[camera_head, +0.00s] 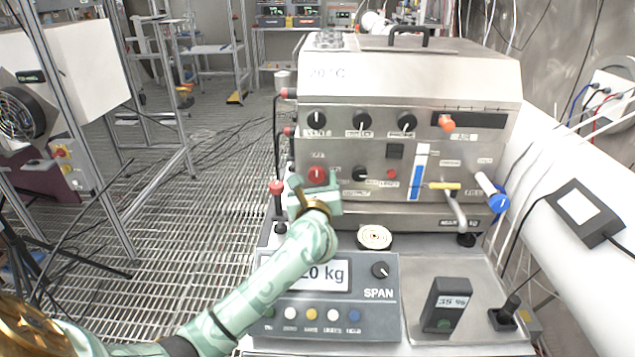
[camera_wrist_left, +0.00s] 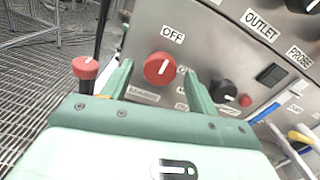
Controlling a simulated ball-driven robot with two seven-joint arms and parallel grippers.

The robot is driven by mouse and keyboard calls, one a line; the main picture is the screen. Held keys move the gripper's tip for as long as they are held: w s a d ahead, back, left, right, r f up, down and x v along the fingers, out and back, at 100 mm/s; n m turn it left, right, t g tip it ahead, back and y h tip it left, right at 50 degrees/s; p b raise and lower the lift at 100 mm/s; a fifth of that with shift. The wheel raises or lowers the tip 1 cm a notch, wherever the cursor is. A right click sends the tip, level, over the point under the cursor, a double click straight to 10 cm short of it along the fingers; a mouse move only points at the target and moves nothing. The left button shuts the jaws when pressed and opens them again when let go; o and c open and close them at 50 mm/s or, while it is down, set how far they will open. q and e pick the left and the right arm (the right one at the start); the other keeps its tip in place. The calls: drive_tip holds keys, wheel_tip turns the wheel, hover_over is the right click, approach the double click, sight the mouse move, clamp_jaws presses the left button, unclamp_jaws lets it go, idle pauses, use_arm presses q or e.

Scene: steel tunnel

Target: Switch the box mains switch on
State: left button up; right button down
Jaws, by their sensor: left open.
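The box mains switch is a red rotary knob (camera_head: 317,173) low on the left of the steel box's front (camera_head: 350,155). In the left wrist view the red knob (camera_wrist_left: 158,71) has an OFF label above it, and its white mark points up towards that label. My left gripper (camera_head: 315,186) is open just in front of the knob. In the left wrist view its two green fingers (camera_wrist_left: 158,84) stand on either side of the knob, with a gap to each side. I cannot tell how deep the fingers reach. My right gripper is not in view.
A black knob (camera_wrist_left: 224,92) sits right of the red one. A red-capped post (camera_wrist_left: 86,68) stands close left of my fingers. Below are a scale panel (camera_head: 376,320), a round dial plate (camera_head: 374,237) and a black handset (camera_head: 446,305). A yellow-handled valve (camera_head: 445,186) is further right.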

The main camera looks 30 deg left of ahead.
use_arm(q)
drive_tip(key=shift+w+a, duration=0.35)
drive_tip(key=shift+w, duration=0.15)
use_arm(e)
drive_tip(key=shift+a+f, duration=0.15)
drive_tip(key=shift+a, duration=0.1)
use_arm(q)
drive_tip(key=c, duration=1)
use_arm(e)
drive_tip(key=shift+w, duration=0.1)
